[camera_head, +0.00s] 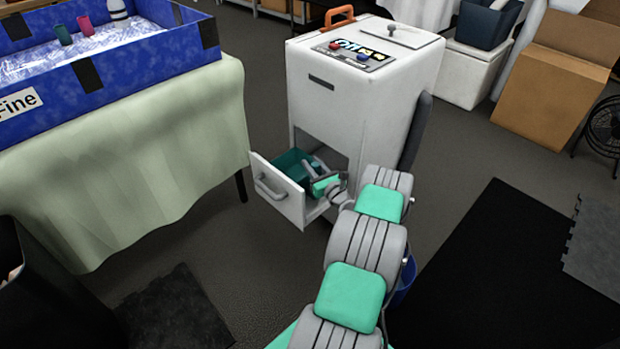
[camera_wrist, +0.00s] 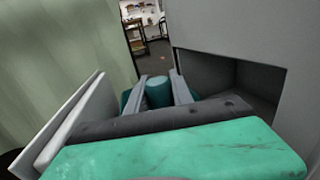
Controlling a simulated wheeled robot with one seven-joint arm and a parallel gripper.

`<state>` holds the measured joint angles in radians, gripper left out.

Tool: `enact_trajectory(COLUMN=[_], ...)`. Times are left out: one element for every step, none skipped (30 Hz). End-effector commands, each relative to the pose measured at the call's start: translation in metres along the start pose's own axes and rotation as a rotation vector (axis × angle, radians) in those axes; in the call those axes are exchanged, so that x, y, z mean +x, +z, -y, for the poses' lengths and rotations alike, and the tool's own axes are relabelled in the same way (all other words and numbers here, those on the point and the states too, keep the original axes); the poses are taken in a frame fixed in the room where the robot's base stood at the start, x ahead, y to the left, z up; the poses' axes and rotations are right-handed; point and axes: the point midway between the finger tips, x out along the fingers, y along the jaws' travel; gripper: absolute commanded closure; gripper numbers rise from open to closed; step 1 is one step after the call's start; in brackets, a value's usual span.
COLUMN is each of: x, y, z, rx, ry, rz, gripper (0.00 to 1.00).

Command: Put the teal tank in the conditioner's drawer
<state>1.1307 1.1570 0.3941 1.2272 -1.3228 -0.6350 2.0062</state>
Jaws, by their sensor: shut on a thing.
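The conditioner (camera_head: 345,105) is a tall white cabinet with its lower drawer (camera_head: 278,192) pulled out. The teal tank (camera_head: 291,163) shows inside the open drawer, partly hidden by the drawer front and my gripper (camera_head: 315,168). In the wrist view, my gripper (camera_wrist: 159,88) is shut on the tank's round teal upper part (camera_wrist: 159,93), one grey finger on each side. More teal shows below the fingers. The white drawer front (camera_wrist: 70,122) stands at left, and the dark drawer opening is at right. Whether the tank rests on the drawer floor is hidden.
A table with a pale green cloth (camera_head: 170,150) stands left of the conditioner and carries a blue bin (camera_head: 150,62) marked "Fine". A cardboard box (camera_head: 548,95) stands at right.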

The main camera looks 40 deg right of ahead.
Motion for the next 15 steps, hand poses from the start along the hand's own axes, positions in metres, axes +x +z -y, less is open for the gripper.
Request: enact_trajectory(x=[-0.001,-0.001,-0.001,-0.001,-0.001,-0.001,-0.001,-0.001,-0.001,-0.001,-0.001,-0.001,-0.001,-0.001,-0.001], y=[-0.011,-0.017,-0.025,-0.03,-0.032,-0.033,-0.033,-0.032,-0.031,-0.031,-0.031,-0.031,-0.033,-0.034,-0.035], z=[-0.001,-0.001,-0.001,-0.001,-0.001,-0.001,-0.001,-0.001,-0.001,-0.001,-0.001,-0.001,-0.001,-0.001,-0.001], rx=[0.002,0.002,0.002,0.001,0.001,0.001,0.0,0.0,0.0,0.001,0.001,0.001,0.001,0.001,0.001], ry=[0.0,0.0,0.0,0.0,0.001,0.001,0.001,0.001,0.001,0.001,0.001,0.001,0.001,0.001,0.001], rz=[-0.001,-0.001,-0.001,0.0,0.0,0.0,0.0,0.001,0.0,0.0,0.0,0.0,0.0,0.0,0.0], gripper=[1.0,1.0,1.0,1.0,1.0,1.0,1.0,1.0,1.0,1.0,1.0,1.0,1.0,1.0,1.0])
